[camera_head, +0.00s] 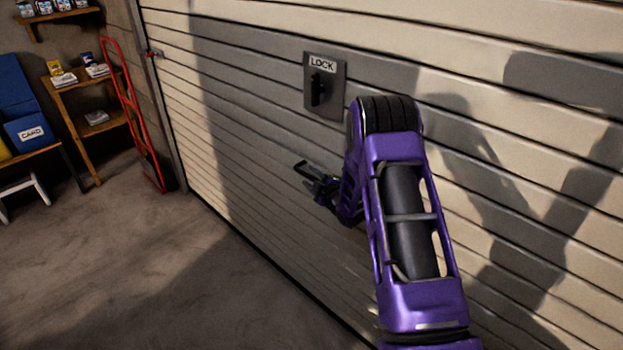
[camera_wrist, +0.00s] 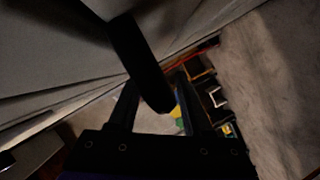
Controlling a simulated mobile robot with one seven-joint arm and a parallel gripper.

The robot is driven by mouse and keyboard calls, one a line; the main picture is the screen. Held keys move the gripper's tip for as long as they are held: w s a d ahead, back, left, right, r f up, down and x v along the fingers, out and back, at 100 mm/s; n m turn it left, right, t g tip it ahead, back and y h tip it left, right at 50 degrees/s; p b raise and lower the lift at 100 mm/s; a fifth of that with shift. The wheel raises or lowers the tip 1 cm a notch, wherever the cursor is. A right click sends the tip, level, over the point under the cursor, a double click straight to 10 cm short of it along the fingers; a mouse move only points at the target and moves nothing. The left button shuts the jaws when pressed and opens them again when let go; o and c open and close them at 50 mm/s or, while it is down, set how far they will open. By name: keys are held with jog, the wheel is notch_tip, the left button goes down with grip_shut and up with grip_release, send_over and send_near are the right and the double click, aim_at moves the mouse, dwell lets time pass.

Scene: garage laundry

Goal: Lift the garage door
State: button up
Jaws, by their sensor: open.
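The garage door (camera_head: 235,130), cream with horizontal slats, fills most of the head view and meets the floor along its lower edge. A dark lock plate (camera_head: 340,95) marked LOCK, with a black latch, is mounted on it. A small dark handle (camera_head: 302,168) juts from the door below the plate. My gripper (camera_head: 320,187) is beside this handle, low on the door, partly hidden by my purple arm. In the wrist view, my gripper (camera_wrist: 158,80) is open. A thick black bar (camera_wrist: 138,60), apparently the handle, extends between its fingers; whether they touch it is unclear.
A red hand truck (camera_head: 133,115) leans at the door's left end. Wooden shelves (camera_head: 85,125), a blue bin (camera_head: 28,132) and a white step stool (camera_head: 25,190) stand further left. The concrete floor (camera_head: 150,260) before the door is clear.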

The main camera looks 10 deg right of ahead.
grip_shut()
dwell(1.3)
